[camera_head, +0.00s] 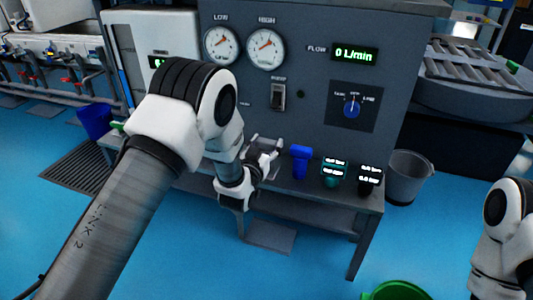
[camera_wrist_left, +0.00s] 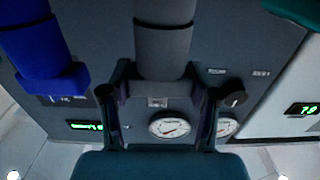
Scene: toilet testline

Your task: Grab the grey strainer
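The grey strainer (camera_wrist_left: 163,48) fills the upper middle of the left wrist view, a thick grey cylinder with a wider collar. My left gripper (camera_wrist_left: 165,97) has its two fingers apart, one on each side of the strainer's collar; I cannot tell whether they touch it. In the head view my left gripper (camera_head: 266,148) is over the bench, and I cannot clearly make out the grey strainer around it. A blue strainer (camera_head: 301,161) stands just right of it and also shows in the left wrist view (camera_wrist_left: 38,45). My right gripper is out of view.
Right along the bench (camera_head: 300,198) stand a teal item (camera_head: 331,180) and a black item (camera_head: 369,186) with lit readouts. The grey panel (camera_head: 320,95) with gauges rises close behind. A grey bin (camera_head: 408,177) stands right, a green bin (camera_head: 398,291) in front.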

